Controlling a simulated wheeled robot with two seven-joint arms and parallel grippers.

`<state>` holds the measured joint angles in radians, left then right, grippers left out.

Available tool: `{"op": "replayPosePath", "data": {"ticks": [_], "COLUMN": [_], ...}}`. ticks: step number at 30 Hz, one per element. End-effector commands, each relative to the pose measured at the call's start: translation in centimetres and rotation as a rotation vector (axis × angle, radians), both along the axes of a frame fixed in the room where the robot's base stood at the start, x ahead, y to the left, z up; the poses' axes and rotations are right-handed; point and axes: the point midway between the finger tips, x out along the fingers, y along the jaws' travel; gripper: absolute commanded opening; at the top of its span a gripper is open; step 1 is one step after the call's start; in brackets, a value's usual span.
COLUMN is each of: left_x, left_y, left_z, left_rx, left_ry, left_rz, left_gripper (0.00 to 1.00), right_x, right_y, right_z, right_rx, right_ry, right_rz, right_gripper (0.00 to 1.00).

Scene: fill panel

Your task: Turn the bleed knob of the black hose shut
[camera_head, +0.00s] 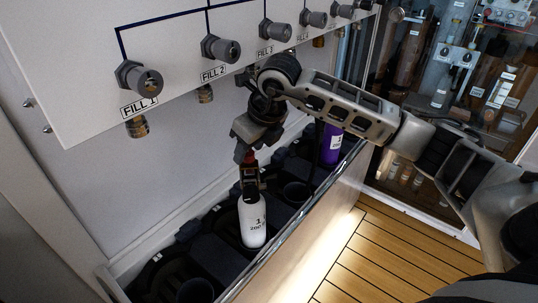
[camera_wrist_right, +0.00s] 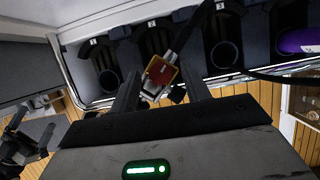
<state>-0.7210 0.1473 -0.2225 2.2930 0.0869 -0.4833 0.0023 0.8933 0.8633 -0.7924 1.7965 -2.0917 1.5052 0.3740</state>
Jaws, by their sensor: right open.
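A black hose (camera_wrist_right: 188,28) runs up from beside this piece. The bleed knob cannot be told apart clearly.
The rack (camera_head: 292,212) has empty round slots (camera_head: 195,290) and a purple bottle (camera_head: 331,143) farther back. Its front rail lies close beside the white bottle. The wooden floor (camera_head: 350,260) is clear.

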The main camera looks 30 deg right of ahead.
Motion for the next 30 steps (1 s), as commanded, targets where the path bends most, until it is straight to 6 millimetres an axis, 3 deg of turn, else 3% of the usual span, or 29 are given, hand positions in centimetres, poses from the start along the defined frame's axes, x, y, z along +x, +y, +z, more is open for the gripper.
{"op": "replayPosePath", "data": {"ticks": [1,15,21,30], "left_x": [0.0,-0.1,-0.4,0.1], "left_y": [0.0,-0.1,-0.3,-0.4], "left_z": [0.0,-1.0,-1.7,-1.7], "left_rx": [0.0,0.0,-0.001,0.0], "left_ry": [0.0,-0.003,0.02,0.012], "left_rz": [0.0,-0.002,-0.011,-0.017], "left_gripper": [1.0,1.0,1.0,1.0], "right_x": [-0.2,-9.8,-11.4,-11.6], "right_y": [-0.1,-3.3,-3.8,-3.8], "right_z": [0.7,0.3,0.4,0.5], "right_rx": [-0.001,-0.007,-0.003,-0.001], "right_ry": [-0.003,0.001,-0.001,0.0], "right_rz": [-0.001,0.0,-0.002,0.0], "right_gripper": [0.47,0.47,0.47,0.47]}}
